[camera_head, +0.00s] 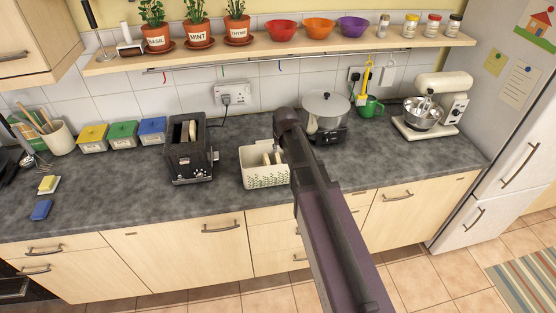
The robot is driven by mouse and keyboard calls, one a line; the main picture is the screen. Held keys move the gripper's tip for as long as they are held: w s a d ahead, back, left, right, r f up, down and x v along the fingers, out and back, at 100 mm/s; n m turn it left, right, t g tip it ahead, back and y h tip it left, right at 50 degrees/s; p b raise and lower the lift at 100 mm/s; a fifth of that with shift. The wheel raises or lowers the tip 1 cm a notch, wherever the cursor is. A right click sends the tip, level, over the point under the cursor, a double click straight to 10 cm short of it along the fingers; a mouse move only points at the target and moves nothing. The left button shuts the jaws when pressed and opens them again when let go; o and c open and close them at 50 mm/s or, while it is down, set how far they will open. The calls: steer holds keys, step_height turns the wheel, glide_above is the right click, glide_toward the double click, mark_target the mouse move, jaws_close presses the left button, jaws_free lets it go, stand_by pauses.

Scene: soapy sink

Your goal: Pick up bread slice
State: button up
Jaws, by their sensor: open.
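A pale bread slice (192,130) stands upright in the slot of the black toaster (190,165), its top edge showing above the slot. A browner edge beside it may be a second slice; I cannot tell. In the white perforated basket (265,180), right of the toaster, pale slice-like pieces (267,159) stand on edge, partly hidden by my arm. My dark arm reaches from the lower right up to just above the basket's right side. I cannot make out my gripper's fingers.
Colored-lid boxes (123,135) stand left of the toaster. A shelf (270,52) with potted herbs and bowls overhangs the counter.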

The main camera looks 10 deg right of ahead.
mark_target(278, 157)
steer(key=shift+w+r+t, duration=0.15)
steer(key=shift+w+r, duration=0.15)
steer(key=shift+w, duration=0.25)
steer(key=shift+w+r+t, duration=0.15)
steer(key=shift+w+r, duration=0.1)
steer(key=shift+w, duration=0.3)
steer(key=shift+f, duration=0.1)
steer(key=b+x, duration=0.7)
steer(key=x, duration=0.1)
steer(key=shift+w+f+b, duration=0.1)
steer(key=shift+f+b, duration=0.1)
steer(key=shift+b, duration=0.2)
steer(key=shift+f, duration=0.15)
steer(key=shift+b+x, duration=2.4)
steer(key=shift+x, duration=0.05)
jaws_close()
